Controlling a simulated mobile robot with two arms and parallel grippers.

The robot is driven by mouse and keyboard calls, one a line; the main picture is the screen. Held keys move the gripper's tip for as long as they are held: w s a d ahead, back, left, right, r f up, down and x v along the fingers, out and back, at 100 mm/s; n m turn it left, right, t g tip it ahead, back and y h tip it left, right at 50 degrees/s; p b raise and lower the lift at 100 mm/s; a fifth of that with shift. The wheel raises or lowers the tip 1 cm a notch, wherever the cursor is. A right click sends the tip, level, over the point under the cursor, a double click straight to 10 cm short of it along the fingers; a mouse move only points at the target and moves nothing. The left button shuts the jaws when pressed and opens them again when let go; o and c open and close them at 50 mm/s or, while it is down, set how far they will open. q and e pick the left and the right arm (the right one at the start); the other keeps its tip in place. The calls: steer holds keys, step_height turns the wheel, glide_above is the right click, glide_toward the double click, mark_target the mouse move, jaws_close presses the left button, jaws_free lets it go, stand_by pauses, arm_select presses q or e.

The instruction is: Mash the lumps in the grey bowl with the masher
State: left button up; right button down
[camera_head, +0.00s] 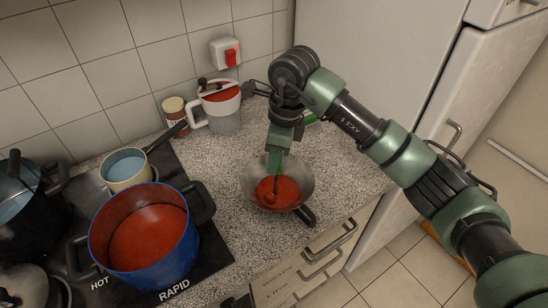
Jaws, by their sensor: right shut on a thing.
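The grey bowl (251,184) stands on the speckled counter in the middle of the view, with a red mass inside. Separate lumps cannot be made out in it. A dark handle-like part (305,215) shows at its lower right. My right gripper (276,152) points down over the bowl and is shut on the masher (274,184). The masher reaches down into the bowl, and its lower end is at or in the red mass. The gripper's fingers and the masher's grip are partly hidden. My left gripper is not in view.
A blue pot (185,250) of red sauce and a cream saucepan (128,182) stand on the hob at left, near a black pot (30,222). A white container (226,124) and a small jar (176,112) stand behind. Some counter left of the bowl is clear.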

steer(key=shift+f+b, duration=0.15)
steer(key=shift+b, duration=0.15)
stand_by(0.6)
steer(key=shift+s+f, duration=0.15)
steer(key=shift+f, duration=0.05)
stand_by(0.7)
steer(key=shift+r+p, duration=0.45)
steer(key=shift+r, duration=1.05)
